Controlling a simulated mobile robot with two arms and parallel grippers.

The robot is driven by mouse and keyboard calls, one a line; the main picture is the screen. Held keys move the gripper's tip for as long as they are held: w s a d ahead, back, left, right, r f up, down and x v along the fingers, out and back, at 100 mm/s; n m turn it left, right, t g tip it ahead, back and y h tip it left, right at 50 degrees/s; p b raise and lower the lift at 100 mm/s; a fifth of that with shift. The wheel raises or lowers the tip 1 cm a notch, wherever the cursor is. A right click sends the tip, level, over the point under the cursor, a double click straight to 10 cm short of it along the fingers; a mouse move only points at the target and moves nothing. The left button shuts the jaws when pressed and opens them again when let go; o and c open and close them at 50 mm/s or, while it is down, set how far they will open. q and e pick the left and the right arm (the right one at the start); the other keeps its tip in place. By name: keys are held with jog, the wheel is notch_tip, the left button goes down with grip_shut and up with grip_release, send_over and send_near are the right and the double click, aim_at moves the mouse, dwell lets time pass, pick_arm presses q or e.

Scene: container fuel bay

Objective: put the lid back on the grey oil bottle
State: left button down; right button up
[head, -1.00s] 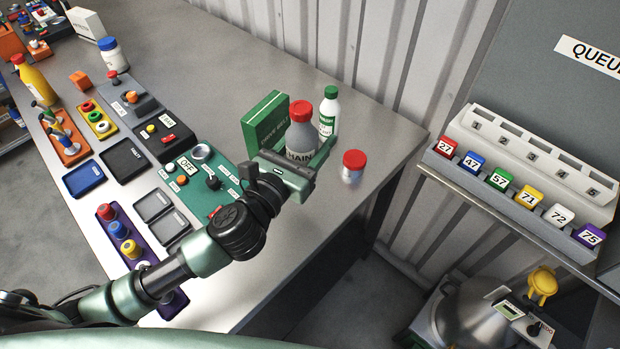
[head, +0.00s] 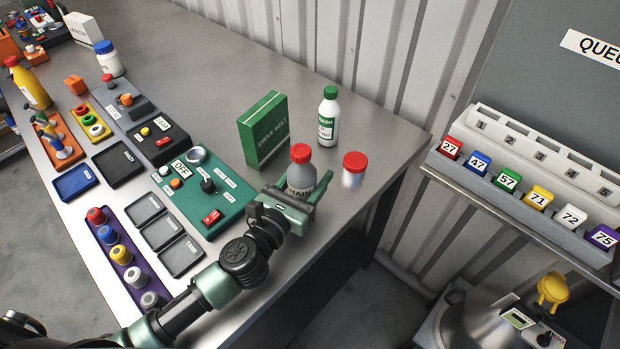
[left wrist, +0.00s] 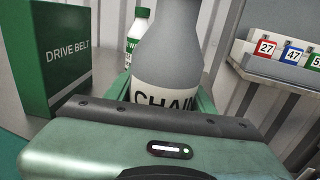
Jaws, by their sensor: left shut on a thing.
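The grey oil bottle (head: 300,176), with a white label reading CHAIN, stands about upright in my left gripper (head: 302,191). The gripper is shut around its lower part. In the head view a red lid (head: 301,153) shows on the bottle's top. The left wrist view shows the grey bottle (left wrist: 168,55) close up between the fingers, with its top cut off by the picture's edge. Its base is hidden by the gripper, so I cannot tell whether it touches the table. My right gripper is not in view.
A red-lidded jar (head: 353,176) stands right of the bottle. A green DRIVE BELT box (head: 264,132) and a white bottle with a green cap (head: 328,122) stand behind. A teal switch panel (head: 232,203) lies left. The table's right edge is near.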

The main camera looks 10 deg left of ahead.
pick_arm(q)
jog(key=shift+f, duration=0.2)
jog(key=shift+f, duration=0.15)
jog(key=c, duration=0.6)
grip_release()
jog(key=shift+o, duration=0.2)
jog(key=shift+r, duration=0.35)
jog(key=b+v, duration=0.1)
jog(key=v, duration=0.2)
jog(key=b+v, duration=0.1)
jog(key=v, duration=0.3)
jog(key=b+v, duration=0.1)
jog(key=v, duration=0.2)
jog(key=shift+s+a+f, duration=0.15)
jog(key=shift+s+f, duration=0.15)
jog(key=shift+s+a+r, duration=0.2)
jog(key=shift+s+a, duration=0.05)
jog(key=shift+s, duration=0.4)
